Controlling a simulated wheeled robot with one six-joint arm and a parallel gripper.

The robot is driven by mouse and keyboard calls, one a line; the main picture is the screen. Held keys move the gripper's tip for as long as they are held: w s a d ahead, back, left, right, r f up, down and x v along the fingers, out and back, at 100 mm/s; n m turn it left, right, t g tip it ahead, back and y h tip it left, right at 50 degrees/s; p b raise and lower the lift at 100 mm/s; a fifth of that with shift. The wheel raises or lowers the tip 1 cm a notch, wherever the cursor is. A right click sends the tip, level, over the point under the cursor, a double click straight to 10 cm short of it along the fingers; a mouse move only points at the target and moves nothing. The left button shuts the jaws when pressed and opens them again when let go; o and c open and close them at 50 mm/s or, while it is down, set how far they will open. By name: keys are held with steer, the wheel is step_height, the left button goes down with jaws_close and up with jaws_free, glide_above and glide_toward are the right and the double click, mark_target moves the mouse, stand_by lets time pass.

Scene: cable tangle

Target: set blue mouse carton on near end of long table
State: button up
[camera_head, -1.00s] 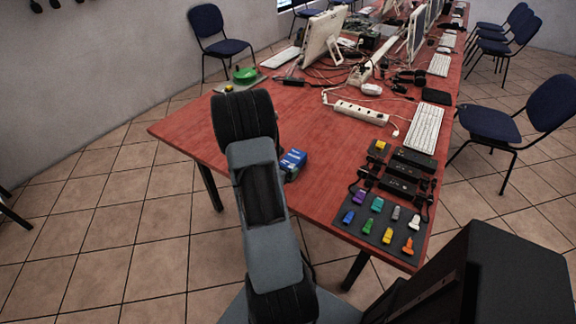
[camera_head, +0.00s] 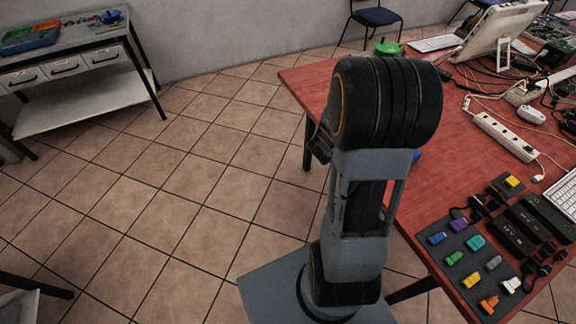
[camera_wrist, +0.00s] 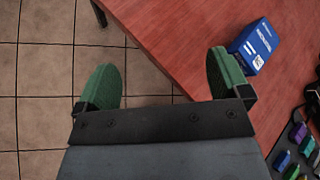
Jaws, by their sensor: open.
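The blue mouse carton (camera_wrist: 258,46) lies on the red long table (camera_wrist: 172,38) near its end, at the upper right of the wrist view. In the head view only a sliver of the carton (camera_head: 416,156) shows; my arm hides the rest. My gripper (camera_wrist: 163,80) is open and empty, its green fingers wide apart. Floor and the table edge show between them. The carton is just beyond the right finger, and I cannot tell whether they touch. The head view shows the table (camera_head: 428,215) to the right of my arm.
A mat with colored plugs (camera_head: 470,265) lies on the table's near corner. A power strip (camera_head: 505,137), cables and a keyboard (camera_head: 563,194) lie farther along. A side table with drawers (camera_head: 70,62) stands at the upper left. The tiled floor between is clear.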

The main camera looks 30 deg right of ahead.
steer(key=w+a+r+n+t+y, duration=0.1)
steer(key=a+r+n+y, duration=0.35)
steer(key=a+n, duration=0.65)
steer(key=a+r+n+t+y, duration=0.1)
steer(key=a+r+n+y, duration=0.2)
steer(key=a+n+y, duration=0.7)
steer(key=s+a+r+n+g+h, duration=0.1)
steer(key=s+n, duration=0.4)
steer(key=n, duration=0.5)
steer(key=s+a+r+n+g+h, duration=0.1)
steer(key=s+n+g+h, duration=0.3)
steer(key=n, duration=0.6)
steer(key=shift+s+a+r+n, duration=0.35)
steer(key=shift+s+a, duration=0.2)
steer(key=shift+s, duration=0.6)
steer(key=shift+r, duration=0.1)
